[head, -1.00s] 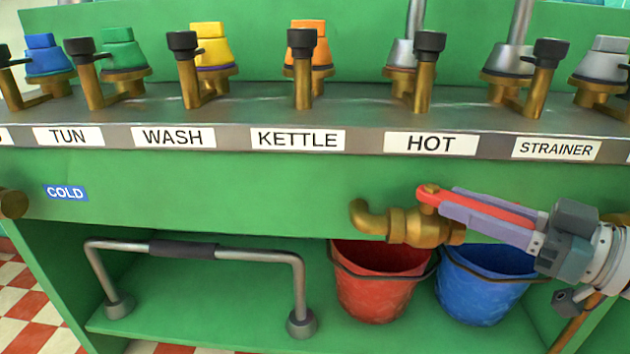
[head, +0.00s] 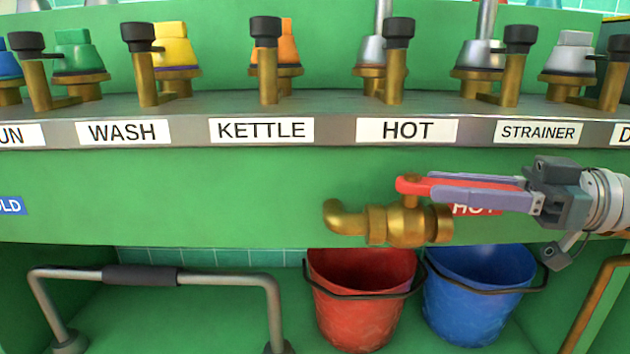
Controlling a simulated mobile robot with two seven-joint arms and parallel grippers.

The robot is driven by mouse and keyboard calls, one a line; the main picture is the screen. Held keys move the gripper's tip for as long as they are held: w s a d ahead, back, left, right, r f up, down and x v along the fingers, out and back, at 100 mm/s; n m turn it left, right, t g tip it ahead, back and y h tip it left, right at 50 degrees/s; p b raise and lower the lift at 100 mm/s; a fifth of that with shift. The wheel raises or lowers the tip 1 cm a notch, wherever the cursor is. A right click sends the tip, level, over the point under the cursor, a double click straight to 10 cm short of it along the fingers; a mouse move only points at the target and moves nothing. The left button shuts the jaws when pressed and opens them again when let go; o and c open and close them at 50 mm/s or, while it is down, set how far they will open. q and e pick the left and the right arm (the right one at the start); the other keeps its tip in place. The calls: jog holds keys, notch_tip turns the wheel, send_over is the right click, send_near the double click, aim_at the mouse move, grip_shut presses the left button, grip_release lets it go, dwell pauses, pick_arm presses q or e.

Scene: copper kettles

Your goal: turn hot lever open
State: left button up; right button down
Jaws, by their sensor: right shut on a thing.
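A brass tap (head: 402,224) sticks out from the green panel at right of centre, its spout pointing left. Its red lever (head: 412,186) runs from the tap's top to the right, nearly level. A red label reading HOT (head: 474,210) sits behind it, partly hidden. My right gripper (head: 450,187) comes in from the right, with its lilac fingers along the lever. It is shut on the lever, whose right part is mostly covered by the fingers. My left gripper is out of view.
A red bucket (head: 360,310) and a blue bucket (head: 478,300) stand below the tap. A grey rail (head: 210,276) is at lower left. Above, a shelf edge carries name plates, with black-topped brass levers (head: 397,70) behind it.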

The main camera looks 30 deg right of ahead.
aim_at(457, 184)
jog(key=shift+f, duration=0.1)
jog(key=c, duration=0.6)
grip_release()
jog(key=shift+o, duration=0.2)
notch_tip(457, 184, up, 20)
jog(key=p, duration=1.3)
jog(key=shift+c, duration=0.3)
